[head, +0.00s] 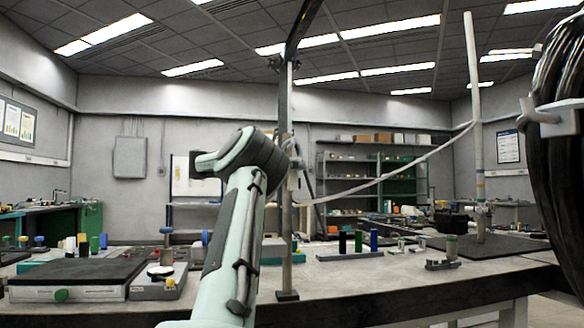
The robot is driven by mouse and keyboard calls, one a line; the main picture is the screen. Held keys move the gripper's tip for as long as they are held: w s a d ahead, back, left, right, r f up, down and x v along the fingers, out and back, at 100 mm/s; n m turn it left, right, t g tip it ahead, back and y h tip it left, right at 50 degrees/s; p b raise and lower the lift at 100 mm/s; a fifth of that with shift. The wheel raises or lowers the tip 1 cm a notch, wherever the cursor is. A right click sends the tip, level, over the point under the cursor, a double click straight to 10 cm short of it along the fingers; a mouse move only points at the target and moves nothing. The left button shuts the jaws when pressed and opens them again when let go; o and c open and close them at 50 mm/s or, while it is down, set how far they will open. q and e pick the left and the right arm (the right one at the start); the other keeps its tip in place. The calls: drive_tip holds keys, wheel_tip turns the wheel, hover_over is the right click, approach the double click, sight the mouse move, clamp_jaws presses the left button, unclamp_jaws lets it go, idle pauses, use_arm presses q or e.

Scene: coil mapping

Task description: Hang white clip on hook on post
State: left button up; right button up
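My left arm rises in the middle of the head view, and its gripper (292,161) is at the metal post (286,105), mostly hidden behind my wrist. A small white clip-like piece (294,181) shows just below the gripper, beside the post. A pale cable (385,178) runs from near this piece up to a white upright pole (474,100) on the right. I cannot tell whether the fingers hold the piece or whether it touches the post. Small dark fittings (274,63) sit high on the post; I cannot make out a hook. My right gripper is out of view.
A black coil (558,150) with a white clip (550,118) fills the right edge. The workbench (400,290) carries a dark-topped box (75,279) at left and a rack of coloured cylinders (352,255). Shelves (365,177) stand at the back.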

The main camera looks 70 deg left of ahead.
use_arm(q)
drive_tip(key=shift+o, duration=1)
drive_tip(key=s, duration=0.7)
drive_tip(key=shift+s+a, duration=0.25)
drive_tip(key=shift+a, duration=0.05)
